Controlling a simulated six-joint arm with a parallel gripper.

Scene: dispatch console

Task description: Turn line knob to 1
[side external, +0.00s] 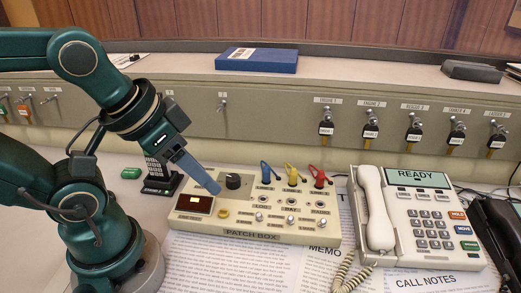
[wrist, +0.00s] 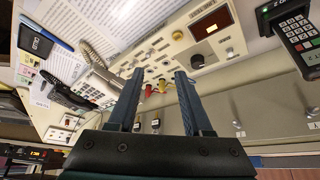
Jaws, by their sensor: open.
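The black line knob (side external: 233,181) stands upright on the left part of the cream patch box (side external: 256,231). In the wrist view the knob (wrist: 197,61) shows just beyond the tip of the right-hand finger. My gripper (side external: 214,188) is open and empty, its blue fingers pointing down beside the knob, on its left in the side view. In the wrist view my gripper (wrist: 159,74) has a clear gap between its fingers, and the knob is outside that gap. The knob's pointer and number marks are too small to read.
The box also carries a dark red display (side external: 194,204), a yellow button (side external: 222,213) and blue, yellow and red plugs (side external: 292,174). A white phone (side external: 418,215) stands to the right. A card terminal (side external: 162,178) stands behind left. Keys hang on the back panel.

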